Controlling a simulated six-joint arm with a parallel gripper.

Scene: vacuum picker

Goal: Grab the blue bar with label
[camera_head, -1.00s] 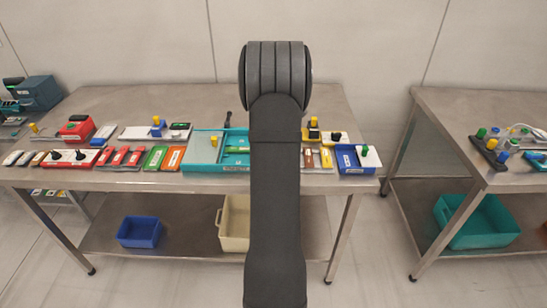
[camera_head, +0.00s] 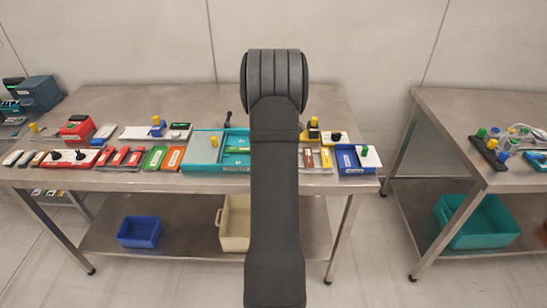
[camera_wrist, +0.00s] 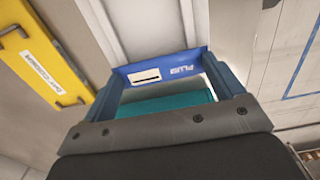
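A blue bar (camera_wrist: 176,64) with a white label and white lettering shows in the wrist view. It lies across the gap at the far ends of my gripper's two blue-grey fingers (camera_wrist: 160,68). The fingers are spread wide, one at each end of the bar as seen here. I cannot tell whether they touch it. A teal surface (camera_wrist: 165,104) shows between the fingers, nearer the palm. In the head view my own arm hides the gripper, and I cannot pick out this bar there with certainty.
A yellow labelled bar (camera_wrist: 42,62) lies left of the fingers in the wrist view. In the head view, a teal tray (camera_head: 203,166), a blue tray (camera_head: 357,171) and several coloured bars line the table's front. The table's back part (camera_head: 180,102) is largely bare.

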